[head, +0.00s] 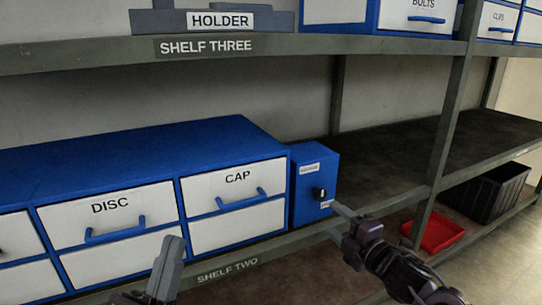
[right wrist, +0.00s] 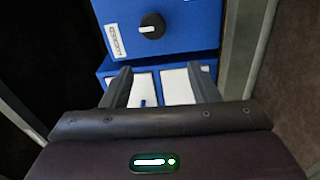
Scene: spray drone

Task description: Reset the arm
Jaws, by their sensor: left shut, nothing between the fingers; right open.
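My left gripper (head: 170,262) is at the bottom of the head view, shut and empty, in front of the drawer cabinet. My right gripper (head: 338,222) is open and empty, just in front of and below the small blue box (head: 328,165). The box has a black knob (head: 319,193) on its front. In the right wrist view the open right gripper (right wrist: 160,80) has its two dark fingers apart, with the box (right wrist: 190,20) and its knob (right wrist: 151,26) ahead of them. The fingers do not appear to hold the knob.
A blue cabinet (head: 120,145) with white drawers labelled DISC and CAP stands on shelf two. Shelf three (head: 330,46) runs above, bearing a holder (head: 160,20) and more drawers. A shelf post (head: 447,135) stands right of the box. A red tray (head: 440,235) and black bin (head: 490,193) sit lower right.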

